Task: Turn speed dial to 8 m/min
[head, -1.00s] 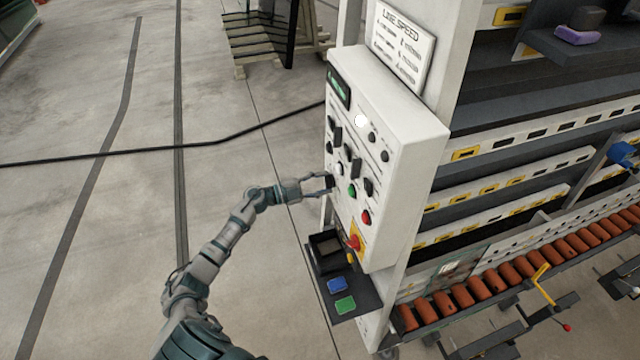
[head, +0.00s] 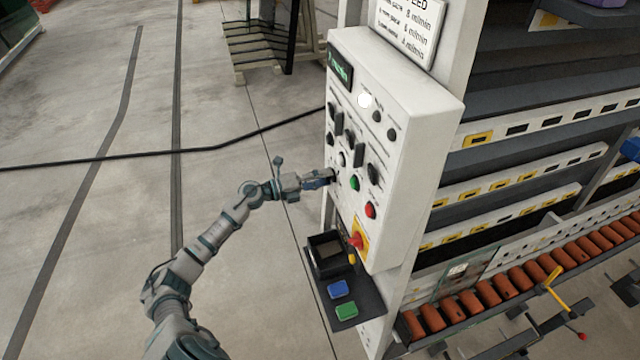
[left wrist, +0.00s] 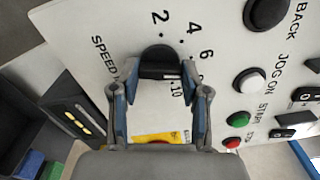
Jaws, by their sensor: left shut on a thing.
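The speed dial (left wrist: 160,62) is a black round knob with a white line, on the white panel in the left wrist view. The numbers 2, 4, 6 and 10 show around it; the 8 is hard to make out near the right finger. The white line points to the right in this view, toward the 8–10 side. My left gripper (left wrist: 160,88) has its two fingers on either side of the dial and is shut on it. In the head view my left gripper (head: 331,178) is at the left edge of the control panel (head: 420,115). My right gripper is not in view.
A green start button (head: 354,183), a red button (head: 370,210) and a red-and-yellow switch (head: 357,241) sit close by on the panel. A shelf (head: 345,320) with a dark box, blue and green pads is below. Open floor lies to the left.

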